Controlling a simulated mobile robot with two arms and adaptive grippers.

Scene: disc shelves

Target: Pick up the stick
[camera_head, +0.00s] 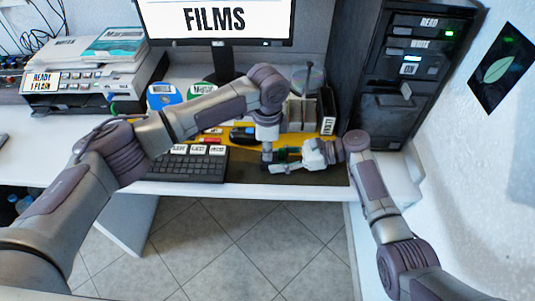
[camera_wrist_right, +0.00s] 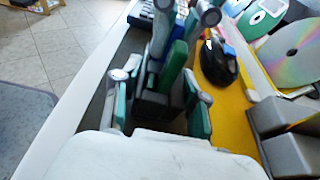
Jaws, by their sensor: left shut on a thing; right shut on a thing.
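My left gripper (camera_head: 268,153) reaches down at the desk's front edge. My right gripper (camera_head: 289,160) comes in from the right and meets it there. In the right wrist view, the green-padded fingers of my right gripper (camera_wrist_right: 160,106) are closed around a small dark block (camera_wrist_right: 153,106), which may be the stick. The fingers of my left gripper (camera_wrist_right: 182,60) come in from the top of that view, close to the same block. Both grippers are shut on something. The block is mostly hidden by the fingers, so its shape and any marking cannot be told.
A dark keyboard (camera_head: 187,166) lies left of the grippers. Behind them, a yellow mat (camera_wrist_right: 229,104) bears a black device (camera_wrist_right: 219,62) and grey cases (camera_wrist_right: 284,125). A disc (camera_wrist_right: 291,52) stands near. A monitor (camera_head: 213,20) and a black tower (camera_head: 405,75) stand behind. Open floor lies in front.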

